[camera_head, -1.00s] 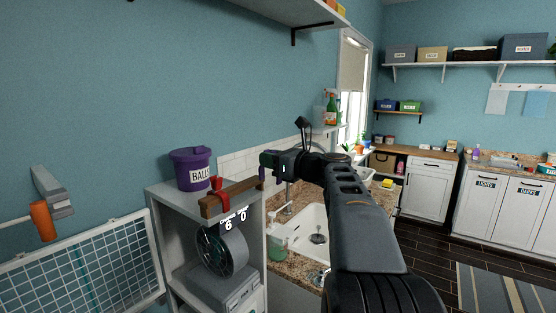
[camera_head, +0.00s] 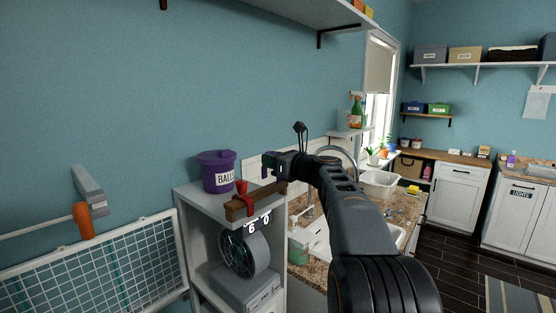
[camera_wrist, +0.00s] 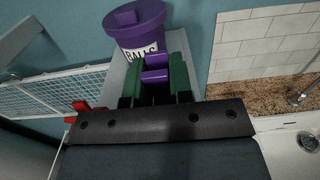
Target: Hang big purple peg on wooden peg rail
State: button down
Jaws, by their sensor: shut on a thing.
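The wooden peg rail (camera_head: 270,199) is a short brown bar at the front of the top of a grey shelf unit. A red peg (camera_head: 241,188) is on its left part. My gripper (camera_head: 265,170) is above the right part of the rail in the head view. In the wrist view, its green fingers (camera_wrist: 155,68) are shut on the big purple peg (camera_wrist: 155,75). The peg's lower part is hidden by the gripper body, and in the head view it barely shows. I cannot tell whether it touches the rail.
A purple lidded bucket labelled BALLS (camera_head: 216,172) stands on the shelf unit (camera_head: 190,199) close behind the rail. A fan (camera_head: 243,252) sits below. A sink (camera_head: 318,246) and granite counter (camera_head: 400,210) lie right; a white grid rack (camera_head: 90,268) is left.

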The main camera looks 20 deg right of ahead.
aim_at(273, 185)
jog(key=shift+s+f+b, duration=0.1)
jog(key=shift+f+b, duration=1.55)
jog(key=shift+f, duration=0.75)
jog(key=c, duration=0.9)
grip_release()
jog(key=shift+d, duration=0.1)
